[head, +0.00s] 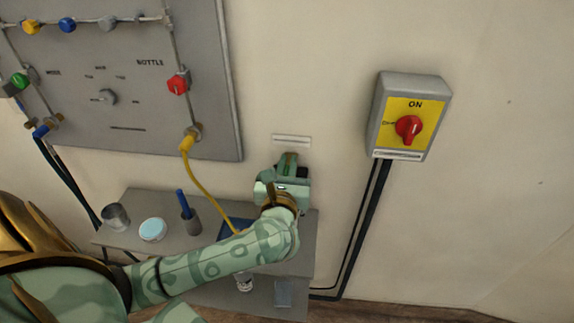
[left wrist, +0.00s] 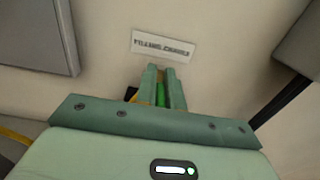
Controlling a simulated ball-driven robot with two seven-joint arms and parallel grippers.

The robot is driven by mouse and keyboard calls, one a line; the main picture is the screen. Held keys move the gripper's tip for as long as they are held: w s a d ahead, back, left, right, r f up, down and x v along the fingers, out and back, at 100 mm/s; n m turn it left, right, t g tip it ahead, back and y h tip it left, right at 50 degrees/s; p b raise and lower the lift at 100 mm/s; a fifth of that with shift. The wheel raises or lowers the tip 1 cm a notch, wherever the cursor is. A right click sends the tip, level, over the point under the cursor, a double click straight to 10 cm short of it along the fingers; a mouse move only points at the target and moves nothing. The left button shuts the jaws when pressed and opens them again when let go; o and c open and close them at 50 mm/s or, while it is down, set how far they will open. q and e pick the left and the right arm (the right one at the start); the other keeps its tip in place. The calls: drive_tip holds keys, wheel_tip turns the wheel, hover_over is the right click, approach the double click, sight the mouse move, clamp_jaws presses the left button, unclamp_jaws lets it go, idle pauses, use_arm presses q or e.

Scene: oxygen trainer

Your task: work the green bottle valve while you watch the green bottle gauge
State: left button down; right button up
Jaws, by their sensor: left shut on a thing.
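My left gripper (head: 287,163) is at the wall under a small white label, above the right end of the shelf. It is shut on a green part (left wrist: 161,95), which shows as a narrow strip between the fingers (left wrist: 163,88) in the left wrist view. The fingers hide most of this part, so I cannot tell whether it is the green bottle valve. A green knob (head: 20,80) sits at the left edge of the grey panel, apart from my gripper. I see no green bottle gauge in either view. My right gripper is not in view.
The grey panel (head: 130,120) carries several coloured knobs, and a yellow hose (head: 205,188) hangs from it. A yellow switch box (head: 410,118) is to the right. The shelf (head: 170,246) holds a metal cup (head: 116,217) and other small items. The wall farther right is bare.

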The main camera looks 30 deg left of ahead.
use_arm(q)
drive_tip(key=c, duration=1.5)
unclamp_jaws()
drive_tip(key=v, duration=1.6)
drive_tip(key=shift+s, duration=0.2)
drive_tip(key=shift+d, duration=0.1)
